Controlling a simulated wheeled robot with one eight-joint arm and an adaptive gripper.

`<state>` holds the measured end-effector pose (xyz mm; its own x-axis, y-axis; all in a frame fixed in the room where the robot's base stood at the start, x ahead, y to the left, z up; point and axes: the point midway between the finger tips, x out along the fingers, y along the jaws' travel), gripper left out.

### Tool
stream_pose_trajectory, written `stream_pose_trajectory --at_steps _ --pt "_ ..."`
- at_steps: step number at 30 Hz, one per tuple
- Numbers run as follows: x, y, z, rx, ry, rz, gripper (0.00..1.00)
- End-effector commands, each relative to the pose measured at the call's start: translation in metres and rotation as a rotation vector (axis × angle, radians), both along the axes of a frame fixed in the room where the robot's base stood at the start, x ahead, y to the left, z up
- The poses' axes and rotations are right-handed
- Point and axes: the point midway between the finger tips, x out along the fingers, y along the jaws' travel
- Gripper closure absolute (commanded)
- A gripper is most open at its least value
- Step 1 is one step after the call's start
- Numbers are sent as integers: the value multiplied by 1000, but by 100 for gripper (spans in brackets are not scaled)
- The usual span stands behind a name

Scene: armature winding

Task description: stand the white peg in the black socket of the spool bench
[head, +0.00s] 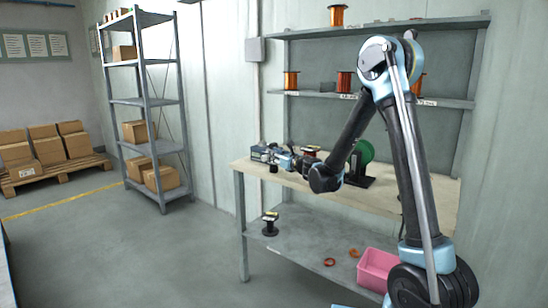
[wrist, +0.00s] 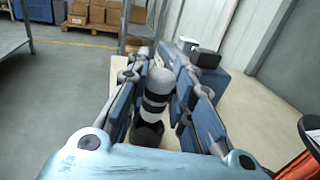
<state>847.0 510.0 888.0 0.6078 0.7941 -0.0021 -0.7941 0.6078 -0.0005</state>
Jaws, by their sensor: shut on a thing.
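The white peg (wrist: 157,82), pale with black bands, stands nearly upright between the fingers of my gripper (wrist: 158,100) in the wrist view. My gripper is shut on it. A wider black cylinder, which looks like the black socket (wrist: 147,133), shows directly below the peg's lower end. I cannot tell whether the peg is inside it or just in front of or above it. In the head view my gripper (head: 284,161) is low over the left end of the spool bench (head: 400,203), with a small black part (head: 273,168) below it. The peg is not clear there.
A blue-grey box (wrist: 208,72) with a black top stands close right of the fingers. A green disc on a black stand (head: 361,160) and a copper spool (head: 311,155) are on the bench. Wall shelves (head: 380,99) hold spools above. A pink bin (head: 377,270) sits below.

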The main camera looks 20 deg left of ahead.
Motion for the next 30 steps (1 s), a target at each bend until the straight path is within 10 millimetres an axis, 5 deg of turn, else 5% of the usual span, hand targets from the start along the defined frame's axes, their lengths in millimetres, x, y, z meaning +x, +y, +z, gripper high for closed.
stream_pose_trajectory --at_steps 30 --pt "0 -1 -9 0 0 -1 98"
